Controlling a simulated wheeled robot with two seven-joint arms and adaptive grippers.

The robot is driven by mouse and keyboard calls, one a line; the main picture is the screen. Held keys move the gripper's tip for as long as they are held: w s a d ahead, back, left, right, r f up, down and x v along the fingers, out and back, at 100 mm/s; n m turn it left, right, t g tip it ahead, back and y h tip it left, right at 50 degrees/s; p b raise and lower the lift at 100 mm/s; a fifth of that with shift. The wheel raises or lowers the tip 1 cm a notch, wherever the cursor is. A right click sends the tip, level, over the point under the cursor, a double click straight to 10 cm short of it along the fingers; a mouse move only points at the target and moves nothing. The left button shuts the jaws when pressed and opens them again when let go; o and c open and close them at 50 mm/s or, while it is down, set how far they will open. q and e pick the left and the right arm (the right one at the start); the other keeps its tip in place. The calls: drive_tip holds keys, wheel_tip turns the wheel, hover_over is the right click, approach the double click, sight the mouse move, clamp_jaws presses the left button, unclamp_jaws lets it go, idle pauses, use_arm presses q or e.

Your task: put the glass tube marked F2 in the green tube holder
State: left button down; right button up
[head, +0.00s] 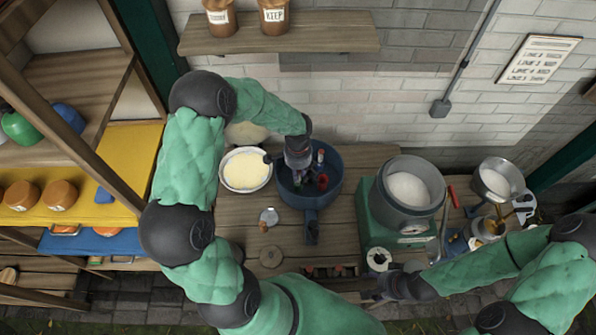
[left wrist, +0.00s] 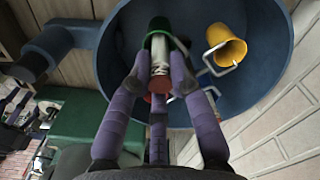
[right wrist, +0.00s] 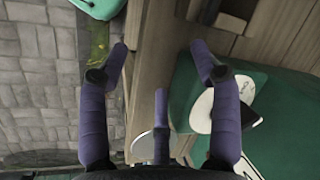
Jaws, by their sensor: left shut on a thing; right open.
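My left gripper (head: 299,172) reaches down into a blue pan (head: 311,202). In the left wrist view its purple fingers (left wrist: 160,75) are shut on a clear glass tube (left wrist: 159,62) with a red end. The tube lines up with a green holder (left wrist: 148,40) that shows as a green rim around it; I cannot tell how deep it sits. The tube's marking is not readable. A yellow holder (left wrist: 228,48) with a wire handle lies to the right in the pan. My right gripper (head: 385,292) is open and empty by the table's front edge; its fingers also show in the right wrist view (right wrist: 160,55).
A bowl of pale stuff (head: 246,170) stands left of the pan. A green machine with a grey drum (head: 408,197) stands to its right. A rack with red-capped items (head: 331,271) sits at the table's front. A metal pot (head: 499,180) is further right.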

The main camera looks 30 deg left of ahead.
use_arm(q)
drive_tip(key=shift+f+b, duration=0.55)
drive_tip(key=shift+f, duration=0.15)
use_arm(e)
drive_tip(key=shift+f, duration=0.6)
use_arm(q)
drive_tip(key=shift+s+f, duration=0.1)
drive_tip(key=shift+f, duration=0.1)
use_arm(e)
drive_tip(key=shift+s+f, duration=0.15)
drive_tip(key=shift+f, duration=0.1)
use_arm(q)
drive_tip(key=c, duration=0.7)
unclamp_jaws()
drive_tip(key=shift+c, duration=0.2)
drive_tip(key=shift+r, duration=0.15)
drive_tip(key=shift+r+p, duration=0.3)
drive_tip(key=shift+r, duration=0.3)
use_arm(e)
drive_tip(key=shift+r, duration=0.45)
use_arm(q)
drive_tip(key=shift+r+p, duration=0.85)
drive_tip(key=shift+r, duration=0.45)
use_arm(e)
drive_tip(key=shift+r, duration=0.9)
use_arm(q)
drive_tip(key=shift+r+p, duration=1.6)
drive_tip(key=shift+r, duration=1)
use_arm(e)
drive_tip(key=shift+r, duration=1.65)
